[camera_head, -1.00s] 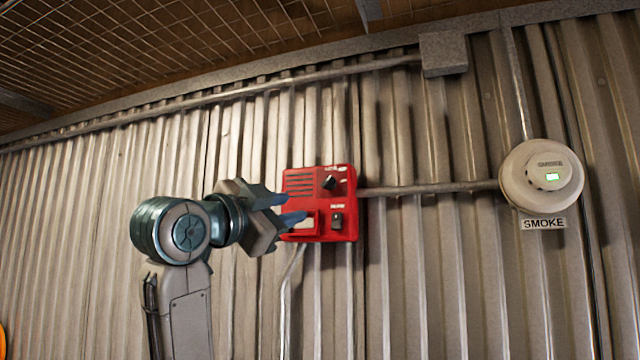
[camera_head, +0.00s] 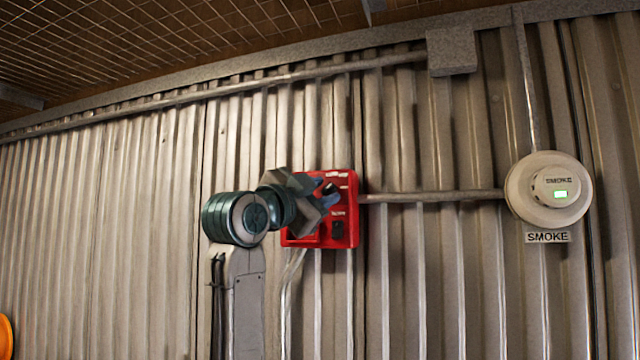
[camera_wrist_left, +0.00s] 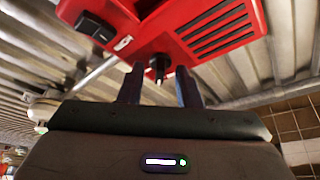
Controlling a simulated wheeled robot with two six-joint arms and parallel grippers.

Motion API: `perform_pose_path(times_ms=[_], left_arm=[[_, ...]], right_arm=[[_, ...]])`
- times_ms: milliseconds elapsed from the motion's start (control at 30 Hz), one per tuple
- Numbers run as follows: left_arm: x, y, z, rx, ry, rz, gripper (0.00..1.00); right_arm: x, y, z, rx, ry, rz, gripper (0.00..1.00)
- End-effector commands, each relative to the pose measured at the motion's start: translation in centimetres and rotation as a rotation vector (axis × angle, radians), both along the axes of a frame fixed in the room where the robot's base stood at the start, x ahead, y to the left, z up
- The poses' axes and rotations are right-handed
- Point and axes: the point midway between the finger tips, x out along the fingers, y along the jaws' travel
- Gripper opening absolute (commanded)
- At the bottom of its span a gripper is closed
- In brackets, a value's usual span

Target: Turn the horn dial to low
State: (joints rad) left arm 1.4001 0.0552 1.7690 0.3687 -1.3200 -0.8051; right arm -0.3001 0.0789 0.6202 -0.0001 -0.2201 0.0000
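The red alarm box (camera_head: 352,215) is fixed to the corrugated wall. Its black dial (camera_wrist_left: 158,66) shows in the left wrist view, between and just beyond the fingertips; a gap is visible on each side. In the head view my left gripper (camera_head: 328,192) covers most of the dial and part of the box front. In the left wrist view, my left gripper (camera_wrist_left: 159,86) has its two fingers apart, with nothing held. I cannot read the dial's setting. My right gripper is not in view.
A black switch (camera_head: 337,230) sits below the dial on the same box; it also shows in the left wrist view (camera_wrist_left: 95,27). A conduit (camera_head: 430,197) runs right to a round smoke detector (camera_head: 549,189). An orange object (camera_head: 5,336) shows at the far left edge.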

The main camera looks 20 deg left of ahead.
Motion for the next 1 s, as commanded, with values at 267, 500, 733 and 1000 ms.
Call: perform_pose_path(times_ms=[267,500,733,1000], left_arm=[[0.0,0.0,0.0,0.0,-0.001,0.001,0.25],[0.0,0.0,0.0,0.0,0.0,0.0,0.0],[0.0,-0.1,-0.2,-0.02,0.0,0.0,0.0],[0.0,-0.2,-0.5,-0.152,0.003,-0.001,0.0]], right_arm=[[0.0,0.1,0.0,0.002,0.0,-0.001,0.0],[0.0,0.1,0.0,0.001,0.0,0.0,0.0],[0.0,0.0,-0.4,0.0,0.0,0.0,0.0],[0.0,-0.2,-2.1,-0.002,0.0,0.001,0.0]])
